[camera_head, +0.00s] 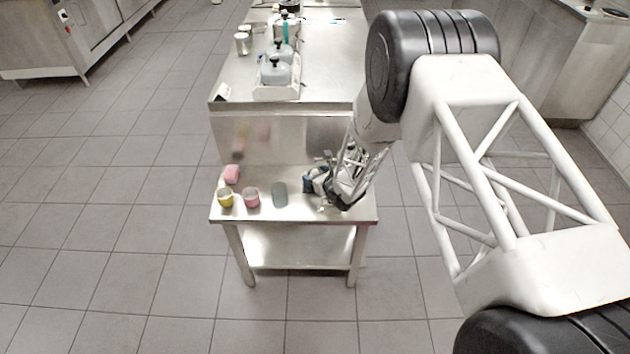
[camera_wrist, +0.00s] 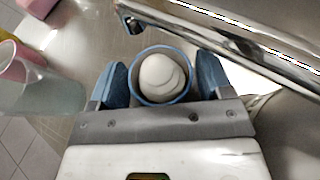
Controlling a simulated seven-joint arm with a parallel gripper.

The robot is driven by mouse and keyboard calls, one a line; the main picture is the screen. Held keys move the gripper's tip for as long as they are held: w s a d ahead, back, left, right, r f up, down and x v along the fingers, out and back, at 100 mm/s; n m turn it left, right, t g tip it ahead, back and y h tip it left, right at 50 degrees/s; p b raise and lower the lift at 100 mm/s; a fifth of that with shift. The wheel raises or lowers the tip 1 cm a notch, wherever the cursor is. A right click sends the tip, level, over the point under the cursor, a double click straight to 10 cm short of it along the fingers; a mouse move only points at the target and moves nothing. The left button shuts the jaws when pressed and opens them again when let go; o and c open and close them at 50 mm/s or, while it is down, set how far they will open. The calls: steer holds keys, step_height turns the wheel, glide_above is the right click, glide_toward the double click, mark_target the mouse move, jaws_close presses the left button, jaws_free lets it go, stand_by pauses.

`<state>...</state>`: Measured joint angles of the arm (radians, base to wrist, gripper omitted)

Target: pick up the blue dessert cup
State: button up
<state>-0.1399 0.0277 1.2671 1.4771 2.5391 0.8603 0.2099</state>
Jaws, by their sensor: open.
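The blue dessert cup (camera_wrist: 163,103) shows from above in the wrist view, with a blue rim and white, scoop-like contents. My gripper (camera_wrist: 160,66) is open around it, one blue finger at its left and one at its right. The left finger is very close to the cup wall; I cannot tell whether either finger touches. In the head view my gripper (camera_head: 326,186) is low over the right part of the small steel table (camera_head: 300,212). It largely hides the cup there.
Left of my gripper on the table stand a grey-green glass (camera_head: 280,194), a pink cup (camera_head: 251,197), a yellow cup (camera_head: 225,198) and a pink block (camera_head: 231,174). A shiny metal bar (camera_wrist: 245,50) runs close at the cup's upper right. A taller steel counter (camera_head: 330,80) stands behind.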

stand_by(0.4)
steer(key=c, duration=0.7)
steer(key=shift+s+d+r, duration=0.5)
steer(key=shift+s+r, duration=0.15)
steer(key=shift+r, duration=0.1)
steer(key=v, duration=0.9)
steer(key=r+v, duration=0.1)
steer(key=v, duration=0.4)
steer(key=shift+w+a, duration=0.15)
